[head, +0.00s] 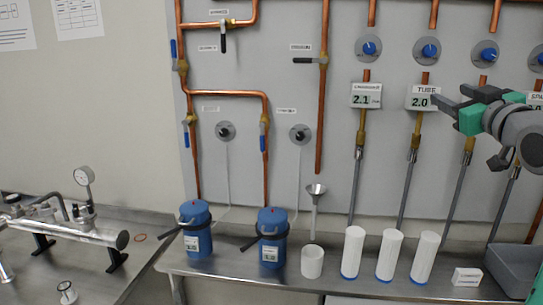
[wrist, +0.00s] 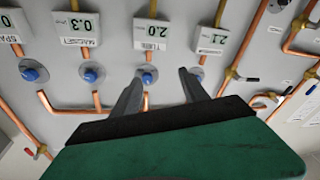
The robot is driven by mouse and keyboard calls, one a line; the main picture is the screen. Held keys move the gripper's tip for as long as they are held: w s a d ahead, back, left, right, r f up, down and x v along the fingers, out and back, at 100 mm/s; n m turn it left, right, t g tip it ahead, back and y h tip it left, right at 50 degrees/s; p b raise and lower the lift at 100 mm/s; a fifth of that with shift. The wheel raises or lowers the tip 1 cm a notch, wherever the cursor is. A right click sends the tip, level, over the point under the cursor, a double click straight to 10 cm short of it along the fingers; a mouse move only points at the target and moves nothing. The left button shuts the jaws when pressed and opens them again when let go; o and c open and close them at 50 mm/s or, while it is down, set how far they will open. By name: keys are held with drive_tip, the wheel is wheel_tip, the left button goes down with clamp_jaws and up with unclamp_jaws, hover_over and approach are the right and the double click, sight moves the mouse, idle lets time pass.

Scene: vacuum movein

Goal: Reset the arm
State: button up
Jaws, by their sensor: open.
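My gripper (head: 452,98) is raised at the right of the head view, in front of the panel, its fingers pointing left near the gauge box marked TUBE 2.0 (head: 422,97). The fingers are apart with nothing between them. In the wrist view my gripper (wrist: 158,82) also shows two dark fingers spread apart and empty, with the upside-down panel behind. I cannot tell how far the fingertips are from the panel. My arm comes in from the right edge of the head view.
Copper pipes (head: 322,130) and blue knobs (head: 369,48) line the panel. A metal tube assembly (head: 65,231) lies left.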

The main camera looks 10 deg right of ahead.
drive_tip(key=w+a+f+m+g+y+p, duration=0.15)
drive_tip(key=a+f+g+p, duration=0.5)
drive_tip(key=a+f, duration=1.6)
drive_tip(key=s+a+f+g, duration=0.4)
drive_tip(key=s+f, duration=0.5)
drive_tip(key=s+a+f+g+p, duration=0.1)
drive_tip(key=s+a+f+g, duration=0.4)
drive_tip(key=s+f, duration=0.5)
drive_tip(key=shift+s+m+y, duration=0.15)
drive_tip(key=shift+m+y, duration=0.3)
drive_tip(key=shift+d+g, duration=0.1)
drive_tip(key=shift+g, duration=0.15)
